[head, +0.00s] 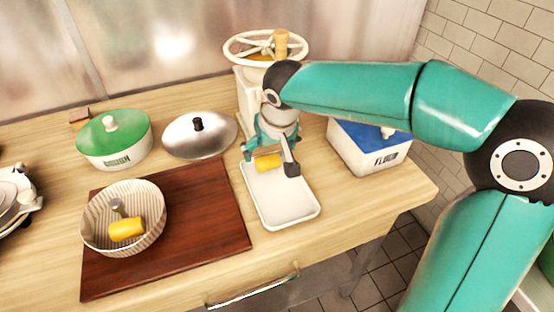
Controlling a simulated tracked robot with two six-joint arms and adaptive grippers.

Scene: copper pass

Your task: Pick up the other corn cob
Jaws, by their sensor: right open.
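One yellow corn cob (267,161) is at the far end of the white tray (292,209). My right gripper (270,166) is open, with its fingers on either side of this cob. I cannot tell whether the fingers touch it. Another yellow corn cob (127,229) lies in the ribbed, striped bowl (151,239) on the left. My left gripper is not in view.
The bowl stands on a dark red-brown board (205,215). Behind are a green-lidded pot (118,155), a metal dome lid (190,142) and a cream machine with a handwheel (247,95). A blue-lidded flour box (362,158) stands right of the tray.

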